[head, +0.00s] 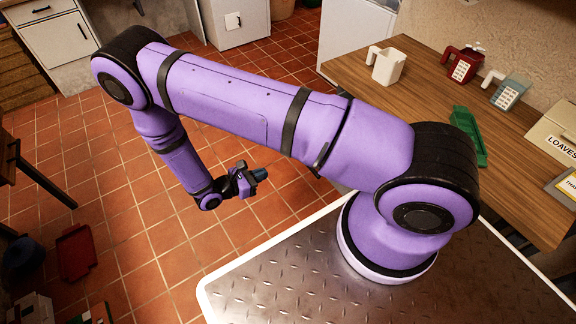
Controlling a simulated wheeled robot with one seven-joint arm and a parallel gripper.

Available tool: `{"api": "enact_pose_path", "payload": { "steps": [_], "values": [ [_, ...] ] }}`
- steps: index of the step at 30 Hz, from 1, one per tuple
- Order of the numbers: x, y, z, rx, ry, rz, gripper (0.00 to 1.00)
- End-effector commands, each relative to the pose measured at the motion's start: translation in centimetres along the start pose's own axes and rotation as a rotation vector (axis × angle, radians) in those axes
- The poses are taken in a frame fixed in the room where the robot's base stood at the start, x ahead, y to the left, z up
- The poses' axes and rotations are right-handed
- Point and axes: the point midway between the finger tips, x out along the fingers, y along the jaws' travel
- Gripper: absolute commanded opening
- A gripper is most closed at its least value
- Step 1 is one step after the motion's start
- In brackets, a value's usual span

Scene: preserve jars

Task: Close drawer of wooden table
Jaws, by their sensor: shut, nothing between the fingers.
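A wooden table (425,105) with a brown plank top stands at the right. Its front is mostly hidden behind my purple arm, and no drawer shows on it. Part of another dark wooden table (8,165) with slim legs shows at the left edge; I cannot tell whether it has a drawer. My gripper (258,177) hangs over the tiled floor near the middle of the picture. It is shut and empty, its fingers pointing right, apart from both tables.
On the right table are a cream mug (387,66), a red container (461,65), a grey-blue one (509,93), a green tray (468,137) and a LOAVES box (553,135). A red tray (75,252) lies lower left. A white cabinet (58,42) stands behind. Mid-floor is clear.

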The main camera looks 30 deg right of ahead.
Motion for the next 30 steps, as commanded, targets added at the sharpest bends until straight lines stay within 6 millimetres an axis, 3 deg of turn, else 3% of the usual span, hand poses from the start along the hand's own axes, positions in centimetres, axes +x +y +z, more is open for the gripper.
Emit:
{"api": "enact_pose_path", "payload": {
  "steps": [8,21,30],
  "values": [
    [2.7,-0.1,-0.2,-0.005,-0.004,0.001,0.0],
    [10.7,-0.1,-0.1,-0.005,-0.005,0.0,0.0],
    [13.7,0.0,-0.1,-0.004,-0.004,0.002,0.0]
  ]
}}
